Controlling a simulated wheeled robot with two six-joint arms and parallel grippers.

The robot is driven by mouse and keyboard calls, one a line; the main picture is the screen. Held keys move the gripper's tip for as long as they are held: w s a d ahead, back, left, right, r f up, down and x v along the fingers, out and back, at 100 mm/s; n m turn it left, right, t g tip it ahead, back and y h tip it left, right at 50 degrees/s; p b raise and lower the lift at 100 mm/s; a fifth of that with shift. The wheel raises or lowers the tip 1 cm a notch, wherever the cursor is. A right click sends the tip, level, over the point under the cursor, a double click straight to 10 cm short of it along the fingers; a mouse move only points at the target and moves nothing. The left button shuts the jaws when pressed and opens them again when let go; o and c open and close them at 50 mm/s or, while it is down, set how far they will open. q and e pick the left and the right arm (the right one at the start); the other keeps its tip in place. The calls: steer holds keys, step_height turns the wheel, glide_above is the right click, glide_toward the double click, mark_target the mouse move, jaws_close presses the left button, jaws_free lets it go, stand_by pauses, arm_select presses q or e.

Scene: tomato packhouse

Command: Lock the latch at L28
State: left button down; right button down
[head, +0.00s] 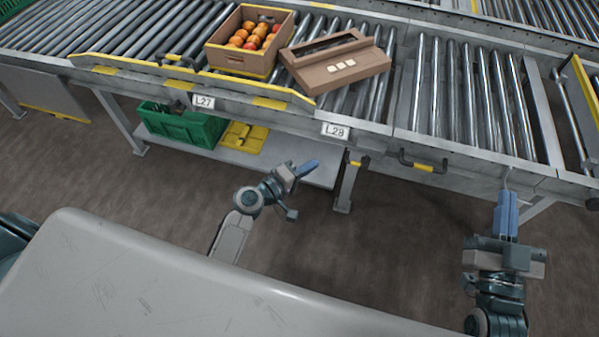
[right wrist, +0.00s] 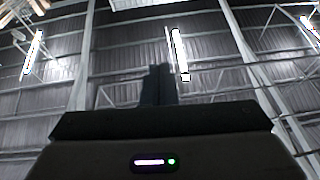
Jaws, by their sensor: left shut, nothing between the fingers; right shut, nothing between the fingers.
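The label L28 (head: 335,131) is on the conveyor's front rail, right of the label L27 (head: 203,102). To its right, a black latch handle with a yellow grip (head: 424,165) sticks out from the rail. I cannot tell whether it is locked. My left gripper (head: 309,167) is shut and empty, in front of the lower shelf, apart from the handle. My right gripper (head: 506,207) is shut and empty, pointing up just in front of the rail, right of the handle. Its dark fingers also show in the right wrist view (right wrist: 158,85) against the ceiling.
A cardboard box (head: 236,60) of tomatoes and a second, tilted-looking carton (head: 338,70) sit on the rollers. A yellow-edged guide (head: 200,73) with another handle (head: 180,60) runs along the left. A green crate (head: 182,128) stands on the lower shelf. The floor between is clear.

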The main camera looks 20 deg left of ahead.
arm_select(q)
steer(key=w+d+f, duration=0.1)
steer(key=w+d, duration=0.3)
steer(key=d, duration=0.2)
steer(key=shift+f, duration=0.15)
arm_select(e)
steer(key=shift+r+t, duration=0.4)
steer(key=shift+r, duration=0.3)
steer(key=shift+r, duration=0.1)
